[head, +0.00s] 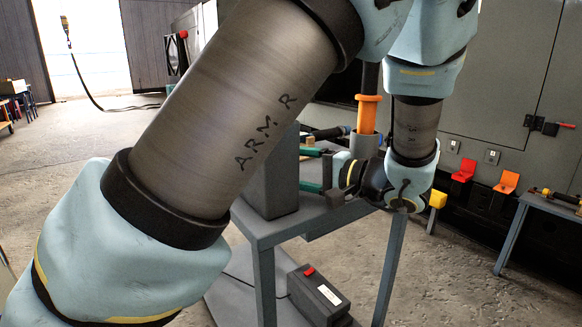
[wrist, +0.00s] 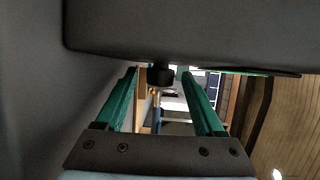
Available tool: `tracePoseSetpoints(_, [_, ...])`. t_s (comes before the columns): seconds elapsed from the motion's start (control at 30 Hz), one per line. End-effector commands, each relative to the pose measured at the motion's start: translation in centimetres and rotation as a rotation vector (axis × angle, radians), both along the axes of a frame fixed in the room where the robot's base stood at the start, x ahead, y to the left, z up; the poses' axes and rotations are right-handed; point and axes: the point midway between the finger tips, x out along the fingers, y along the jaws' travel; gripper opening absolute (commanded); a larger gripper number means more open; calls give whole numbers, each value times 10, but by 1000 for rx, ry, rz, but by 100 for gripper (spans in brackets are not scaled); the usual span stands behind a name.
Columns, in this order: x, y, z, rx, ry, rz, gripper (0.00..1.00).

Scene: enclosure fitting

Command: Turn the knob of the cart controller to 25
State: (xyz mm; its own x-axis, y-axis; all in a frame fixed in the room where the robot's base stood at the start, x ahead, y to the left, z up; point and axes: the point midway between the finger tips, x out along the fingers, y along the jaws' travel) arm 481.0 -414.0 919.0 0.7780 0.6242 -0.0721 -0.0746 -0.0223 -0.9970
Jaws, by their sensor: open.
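The cart controller appears to be the grey box (head: 272,185) standing on the cart top, partly hidden behind my arm. In the wrist view its grey body (wrist: 190,35) fills the upper part. A small dark knob (wrist: 160,76) sticks out from its lower edge there. My gripper (head: 304,169) is open beside the box's right side, its two green fingers pointing left at it. In the wrist view the knob lies between the green fingertips, with a gap on both sides. The knob is hidden in the head view. No scale or number is readable.
The grey cart (head: 325,217) also carries an orange cylinder (head: 366,115) behind my wrist. A black case (head: 318,296) with a red part sits on its lower shelf. A side table (head: 550,203) stands at right. Red (head: 463,170) and orange (head: 507,182) holders are near the back wall.

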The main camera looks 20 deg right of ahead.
Motion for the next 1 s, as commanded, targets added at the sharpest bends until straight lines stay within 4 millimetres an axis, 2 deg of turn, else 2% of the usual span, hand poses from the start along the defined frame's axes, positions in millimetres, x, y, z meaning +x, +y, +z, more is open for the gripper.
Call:
tracePoseSetpoints(0.07, [0,0,0,0,0,0,67])
tracePoseSetpoints(0.67, [0,-1,0,0,0,0,0])
tracePoseSetpoints(1.0, [0,-1,2,-4,13,-1,0])
